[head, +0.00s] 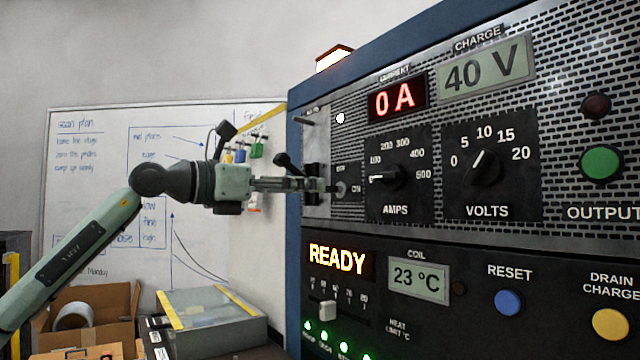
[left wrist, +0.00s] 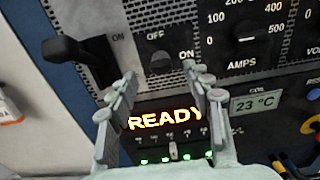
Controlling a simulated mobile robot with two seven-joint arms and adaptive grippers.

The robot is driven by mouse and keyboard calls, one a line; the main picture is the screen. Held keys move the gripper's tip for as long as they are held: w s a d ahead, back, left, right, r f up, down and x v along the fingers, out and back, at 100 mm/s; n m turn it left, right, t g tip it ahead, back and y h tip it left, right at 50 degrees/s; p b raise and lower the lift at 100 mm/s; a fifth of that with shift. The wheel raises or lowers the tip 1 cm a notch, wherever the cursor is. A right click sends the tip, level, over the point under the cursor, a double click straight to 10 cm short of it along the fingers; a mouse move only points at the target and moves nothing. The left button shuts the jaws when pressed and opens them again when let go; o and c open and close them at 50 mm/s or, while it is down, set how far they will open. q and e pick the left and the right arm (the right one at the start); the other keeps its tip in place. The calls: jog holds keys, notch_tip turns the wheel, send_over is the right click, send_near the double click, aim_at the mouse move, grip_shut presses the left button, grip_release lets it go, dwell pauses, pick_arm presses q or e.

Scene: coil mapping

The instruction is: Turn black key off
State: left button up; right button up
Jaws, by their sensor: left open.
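The black key (left wrist: 160,63) sits in its switch, between the OFF label above it and the ON label to its right in the left wrist view. In the head view the key switch (head: 342,189) is at the panel's left side, partly covered by my fingers. Which way the key points is hard to tell. My left gripper (head: 322,185) is open and points at the switch. In the left wrist view its fingertips (left wrist: 164,82) are spread on either side, just below the key, with nothing held. Contact with the key cannot be made out. My right gripper is not in view.
A black lever (left wrist: 72,48) sticks out left of the key, close to my gripper; it also shows in the head view (head: 289,162). The AMPS knob (head: 388,178) is just right of the switch. A grey case (head: 212,310) and a cardboard box (head: 100,305) are below my arm.

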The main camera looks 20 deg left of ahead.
aim_at(329, 190)
pick_arm(q)
jog(key=x, duration=0.3)
jog(key=shift+w+d, duration=0.25)
jog(key=shift+w, duration=0.05)
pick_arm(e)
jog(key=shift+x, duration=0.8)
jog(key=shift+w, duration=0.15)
pick_arm(q)
grip_shut()
